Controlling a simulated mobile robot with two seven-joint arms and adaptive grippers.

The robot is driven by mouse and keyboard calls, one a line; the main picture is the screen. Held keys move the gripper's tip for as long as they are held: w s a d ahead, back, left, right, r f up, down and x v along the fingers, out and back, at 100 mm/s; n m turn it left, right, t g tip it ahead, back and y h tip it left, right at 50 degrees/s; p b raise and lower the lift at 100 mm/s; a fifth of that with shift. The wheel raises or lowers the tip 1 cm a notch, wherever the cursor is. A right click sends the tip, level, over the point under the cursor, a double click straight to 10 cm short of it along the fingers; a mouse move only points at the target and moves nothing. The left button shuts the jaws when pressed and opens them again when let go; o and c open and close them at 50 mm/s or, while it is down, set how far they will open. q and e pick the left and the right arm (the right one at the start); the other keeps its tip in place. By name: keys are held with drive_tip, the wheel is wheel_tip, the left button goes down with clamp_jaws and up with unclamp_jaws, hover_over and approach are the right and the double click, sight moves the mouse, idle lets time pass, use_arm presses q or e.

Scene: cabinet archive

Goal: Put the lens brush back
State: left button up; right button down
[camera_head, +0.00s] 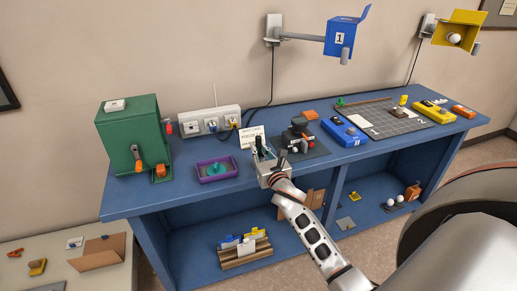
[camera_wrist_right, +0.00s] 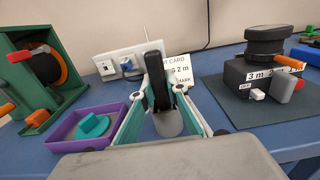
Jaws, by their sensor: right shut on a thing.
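My right gripper (camera_head: 264,155) is above the blue bench, in front of the small white card. In the right wrist view its fingers (camera_wrist_right: 158,92) are shut on a slim dark piece with a pale grey rounded end, which I take for the lens brush (camera_wrist_right: 157,82). The dark part stands upright between the fingertips and the grey end shows lower, between the finger links. In the head view the brush is too small to make out surely. My left gripper is not in view.
A purple tray (camera_head: 233,174) with a teal piece and a green cabinet (camera_head: 119,139) stand left. A white socket strip (camera_head: 209,121) and a printed card (camera_wrist_right: 181,68) are behind. A black device (camera_wrist_right: 262,76) on a dark mat (camera_head: 315,151) is close right. Shelves are below.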

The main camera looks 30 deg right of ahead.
drive_tip(key=c, duration=2)
unclamp_jaws()
drive_tip(key=shift+f, duration=0.15)
